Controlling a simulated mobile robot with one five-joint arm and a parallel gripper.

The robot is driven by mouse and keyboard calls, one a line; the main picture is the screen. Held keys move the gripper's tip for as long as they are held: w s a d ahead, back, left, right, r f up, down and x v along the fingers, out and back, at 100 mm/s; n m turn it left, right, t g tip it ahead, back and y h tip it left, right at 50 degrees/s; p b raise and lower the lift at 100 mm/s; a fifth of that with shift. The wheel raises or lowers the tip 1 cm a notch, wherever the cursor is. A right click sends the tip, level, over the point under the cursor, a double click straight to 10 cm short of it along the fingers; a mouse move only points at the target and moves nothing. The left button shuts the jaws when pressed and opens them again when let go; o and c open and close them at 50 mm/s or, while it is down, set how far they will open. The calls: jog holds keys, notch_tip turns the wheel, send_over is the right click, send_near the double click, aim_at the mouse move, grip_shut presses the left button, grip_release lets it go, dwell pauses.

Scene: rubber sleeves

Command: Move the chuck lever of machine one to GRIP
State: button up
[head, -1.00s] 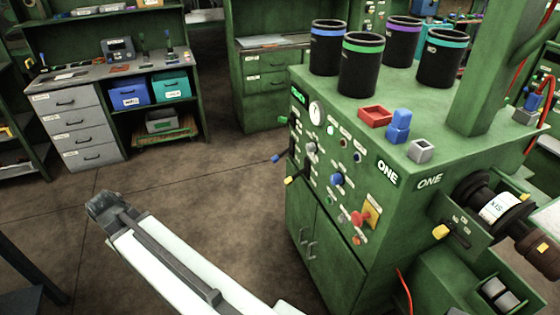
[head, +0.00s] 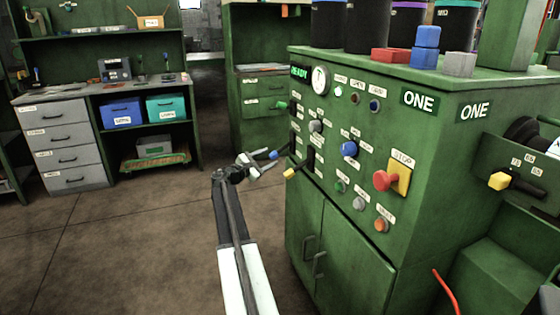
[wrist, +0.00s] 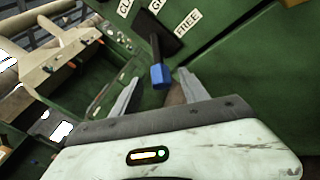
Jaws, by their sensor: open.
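Machine one is the green cabinet with ONE signs (head: 419,101). A blue-tipped lever (head: 273,155) sticks out from the left edge of its panel. In the wrist view the blue tip (wrist: 160,76) ends a black shaft from a dark slot plate. Beside that plate are white labels: FREE (wrist: 187,22) and two cut off by the frame edge, starting with CL and G. Which label the lever points at is unclear. My gripper (head: 256,164) is open just left of the blue tip. In the wrist view the tip shows between the fingers, and no contact is visible.
A yellow-tipped lever (head: 290,174) sits just below the blue one, and a green-tipped lever (head: 281,106) above. A red STOP knob (head: 384,181) and several knobs are on the panel. Another yellow-tipped lever (head: 499,181) is at right. The floor (head: 140,225) at left is clear.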

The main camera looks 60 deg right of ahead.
aim_at(279, 152)
jog(key=d, duration=0.5)
jog(key=s+d, duration=0.1)
jog(key=d, duration=0.1)
jog(key=shift+d, duration=0.35)
jog(key=shift+s, duration=0.1)
grip_shut()
jog(key=shift+a, duration=0.15)
dwell(0.7)
